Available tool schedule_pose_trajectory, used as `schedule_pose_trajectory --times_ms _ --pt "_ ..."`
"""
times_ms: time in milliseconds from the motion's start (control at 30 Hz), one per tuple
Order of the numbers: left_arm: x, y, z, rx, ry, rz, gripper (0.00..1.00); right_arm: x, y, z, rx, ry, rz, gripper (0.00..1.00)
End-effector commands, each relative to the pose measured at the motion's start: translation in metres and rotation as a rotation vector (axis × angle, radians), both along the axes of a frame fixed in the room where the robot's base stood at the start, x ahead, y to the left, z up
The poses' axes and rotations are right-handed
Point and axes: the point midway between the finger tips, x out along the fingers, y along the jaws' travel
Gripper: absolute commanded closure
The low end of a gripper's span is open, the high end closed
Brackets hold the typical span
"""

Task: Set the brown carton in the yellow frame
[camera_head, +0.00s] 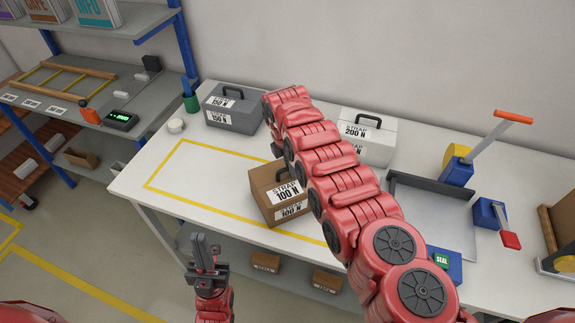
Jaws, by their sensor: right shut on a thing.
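The brown carton (262,198), labelled STRAP 100 N, is upright at the middle of the white table. The yellow frame (196,203) is an outline on the tabletop. The carton overlaps its right part in the picture, its lower front corner close to the front line; I cannot tell whether it rests on the table or hangs just above. My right arm crosses over the carton and hides its top right and the frame's right end. My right gripper (277,150), mostly hidden behind the arm, is at the carton's top, shut on it. My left gripper (205,246) points up before the table, clear of the carton; its jaw opening is unclear.
A grey case (232,115) stands behind the frame and a white case (368,148) behind my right arm. A sealing device (458,163) stands right. The frame's left part is bare.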

Motion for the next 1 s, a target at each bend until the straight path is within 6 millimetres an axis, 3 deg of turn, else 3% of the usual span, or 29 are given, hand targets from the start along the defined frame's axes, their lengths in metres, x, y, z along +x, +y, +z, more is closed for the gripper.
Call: schedule_pose_trajectory --times_ms 33,200,600,833,1000 --pt "0.0 0.0 0.0 0.0 0.0 0.0 1.0 0.001 0.0 0.001 0.0 -0.002 -0.001 0.79" --pt "0.0 0.0 0.0 0.0 0.0 0.0 1.0 0.001 0.0 0.001 0.0 -0.001 -0.001 0.53" --pt "0.0 0.0 0.0 0.0 0.0 0.0 1.0 0.0 0.001 0.005 0.001 -0.001 -0.001 0.53" --pt "0.0 0.0 0.001 0.0 0.0 0.0 1.0 0.0 0.001 0.028 -0.001 -0.002 -0.003 0.53" --pt "0.0 0.0 -0.017 0.0 0.0 0.0 1.0 -0.001 0.005 0.05 -0.001 -0.003 -0.002 0.53"
